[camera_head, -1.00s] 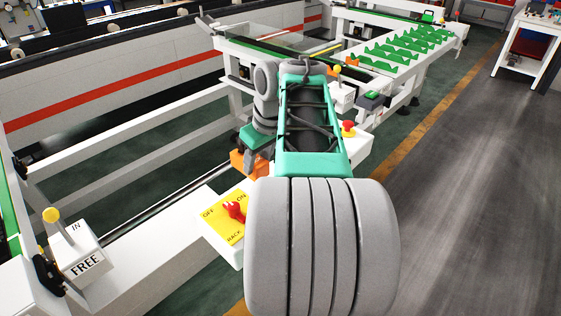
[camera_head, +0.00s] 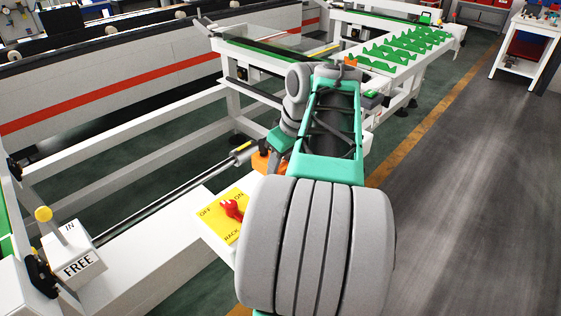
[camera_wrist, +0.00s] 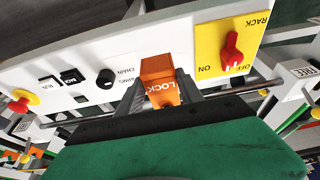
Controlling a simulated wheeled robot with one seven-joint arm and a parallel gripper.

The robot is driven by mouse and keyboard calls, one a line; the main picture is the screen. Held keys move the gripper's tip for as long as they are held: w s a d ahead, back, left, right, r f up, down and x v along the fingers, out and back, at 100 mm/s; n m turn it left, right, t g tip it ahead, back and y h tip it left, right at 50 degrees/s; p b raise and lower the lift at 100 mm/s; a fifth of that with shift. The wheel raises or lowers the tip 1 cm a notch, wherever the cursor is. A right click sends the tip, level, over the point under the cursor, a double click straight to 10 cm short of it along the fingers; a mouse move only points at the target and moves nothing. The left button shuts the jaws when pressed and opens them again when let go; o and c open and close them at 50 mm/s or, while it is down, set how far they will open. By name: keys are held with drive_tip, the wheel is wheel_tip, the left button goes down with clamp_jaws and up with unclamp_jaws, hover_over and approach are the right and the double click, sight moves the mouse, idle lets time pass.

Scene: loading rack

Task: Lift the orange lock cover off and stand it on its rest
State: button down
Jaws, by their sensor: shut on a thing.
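The orange lock cover (camera_wrist: 162,92), marked LOCK, is between the fingers of my gripper (camera_wrist: 161,96) in the wrist view. My gripper is shut on it. The cover also shows in the head view (camera_head: 263,162), beside the front white beam, partly hidden by my arm. I cannot tell how far it stands clear of the panel behind it. I cannot make out its rest in either view.
The yellow rack plate (camera_head: 222,215) with its red switch lies close to the cover. The wrist view shows a black knob (camera_wrist: 105,78) and a red stop button (camera_wrist: 20,101) on the white panel. A FREE/IN lever box (camera_head: 75,255) stands at left.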

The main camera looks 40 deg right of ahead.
drive_tip(key=shift+f+b, duration=1.75)
drive_tip(key=shift+f, duration=0.55)
drive_tip(key=c, duration=0.7)
unclamp_jaws()
